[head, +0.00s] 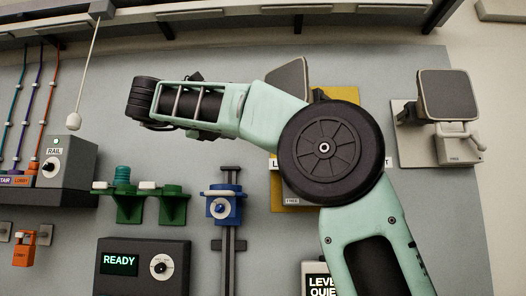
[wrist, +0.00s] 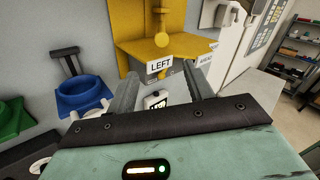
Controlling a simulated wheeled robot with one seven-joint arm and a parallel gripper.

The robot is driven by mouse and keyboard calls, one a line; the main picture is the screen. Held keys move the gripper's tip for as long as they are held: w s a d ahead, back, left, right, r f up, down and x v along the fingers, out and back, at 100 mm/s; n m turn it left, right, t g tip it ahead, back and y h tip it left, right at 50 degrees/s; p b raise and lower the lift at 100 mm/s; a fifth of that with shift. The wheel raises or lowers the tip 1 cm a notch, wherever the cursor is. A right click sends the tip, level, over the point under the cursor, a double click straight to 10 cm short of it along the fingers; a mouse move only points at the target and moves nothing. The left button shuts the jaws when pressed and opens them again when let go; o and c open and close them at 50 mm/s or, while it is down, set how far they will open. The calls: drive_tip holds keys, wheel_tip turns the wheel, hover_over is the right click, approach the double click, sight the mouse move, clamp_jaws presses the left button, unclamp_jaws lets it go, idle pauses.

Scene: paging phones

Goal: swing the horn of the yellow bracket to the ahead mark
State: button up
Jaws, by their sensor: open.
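The yellow bracket (wrist: 178,20) fills the upper middle of the wrist view, with a flat yellow shelf and a small round yellow knob (wrist: 161,40) above its front edge. A LEFT label (wrist: 160,65) is on that edge; a second label (wrist: 206,59) to its right is too small to read surely. In the head view the bracket (head: 345,94) is mostly behind my arm; a grey square horn face (head: 288,77) shows above my arm there. My gripper (wrist: 161,76) is open and empty, its fingers just below the shelf edge. Whether they touch it is unclear.
A second grey horn (head: 447,95) on a pale plate is at right. Blue (head: 222,205) and green (head: 174,204) holders, a READY box (head: 143,265) and a RAIL box (head: 67,165) are on the left. A LEVEL QUIET sign (head: 317,283) is below.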

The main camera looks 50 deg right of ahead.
drive_tip(key=d+p, duration=0.5)
drive_tip(key=d, duration=1.1)
drive_tip(key=shift+d, duration=0.7)
